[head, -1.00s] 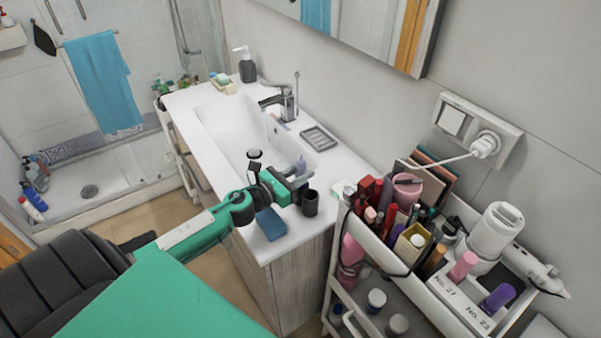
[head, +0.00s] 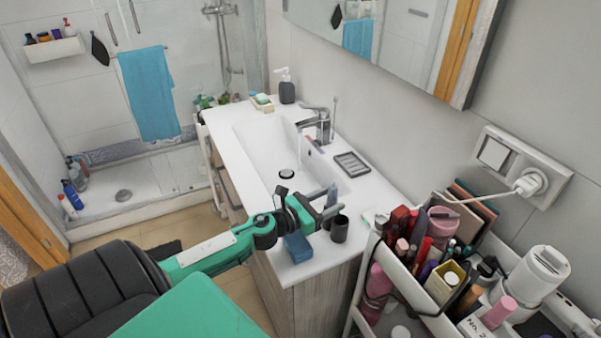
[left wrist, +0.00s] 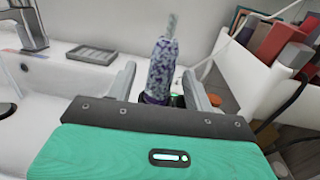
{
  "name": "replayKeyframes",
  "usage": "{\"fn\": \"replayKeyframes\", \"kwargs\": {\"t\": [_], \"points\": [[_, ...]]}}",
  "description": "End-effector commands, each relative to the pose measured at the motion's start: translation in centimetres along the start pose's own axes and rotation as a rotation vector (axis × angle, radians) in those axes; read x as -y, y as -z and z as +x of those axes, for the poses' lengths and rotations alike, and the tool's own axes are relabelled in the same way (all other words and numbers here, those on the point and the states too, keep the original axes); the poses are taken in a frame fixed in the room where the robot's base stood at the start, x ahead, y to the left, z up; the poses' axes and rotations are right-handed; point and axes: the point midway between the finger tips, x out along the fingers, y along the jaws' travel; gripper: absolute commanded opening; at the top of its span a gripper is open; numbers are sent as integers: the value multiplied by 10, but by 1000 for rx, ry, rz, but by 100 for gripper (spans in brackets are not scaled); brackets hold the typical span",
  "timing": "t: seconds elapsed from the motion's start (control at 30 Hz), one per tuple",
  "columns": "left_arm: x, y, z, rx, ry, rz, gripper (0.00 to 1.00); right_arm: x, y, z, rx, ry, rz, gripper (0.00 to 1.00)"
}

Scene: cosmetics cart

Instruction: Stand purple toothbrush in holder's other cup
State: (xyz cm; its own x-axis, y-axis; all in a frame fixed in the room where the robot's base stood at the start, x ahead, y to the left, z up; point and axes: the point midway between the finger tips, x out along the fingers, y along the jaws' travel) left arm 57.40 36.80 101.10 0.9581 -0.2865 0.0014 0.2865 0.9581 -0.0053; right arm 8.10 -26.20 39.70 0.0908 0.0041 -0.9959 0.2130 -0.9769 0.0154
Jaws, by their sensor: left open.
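My left gripper (head: 328,204) is over the near end of the white sink counter, beside a dark cup (head: 340,230). It is open. In the left wrist view, an upright, slim thing mottled purple and white (left wrist: 160,72), with a pale narrow top, stands between the fingers. It looks like the toothbrush. Gaps show between it and both fingers. In the head view it shows as a small grey-blue shape (head: 331,193) at the fingers. Its lower end and the holder's other cup are hidden by the gripper. My right gripper is not in view.
A blue block (head: 298,247) lies on the counter's near edge below the left gripper. A grey soap dish (head: 351,164) and the tap (head: 318,125) are farther back. A crowded cosmetics cart (head: 408,275) stands close to the right. The basin (head: 262,140) is open on the left.

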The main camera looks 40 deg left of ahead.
Motion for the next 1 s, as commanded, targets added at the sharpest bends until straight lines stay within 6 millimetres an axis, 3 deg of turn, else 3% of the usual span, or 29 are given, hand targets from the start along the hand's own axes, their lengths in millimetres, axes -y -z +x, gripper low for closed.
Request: {"fn": "replayKeyframes", "kwargs": {"t": [0.6, 1.0], "points": [[1, 4, -87, -2, 0, 0, 52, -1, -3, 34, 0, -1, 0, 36], [0, 1, -120, -1, 0, 0, 52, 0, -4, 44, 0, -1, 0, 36]]}}
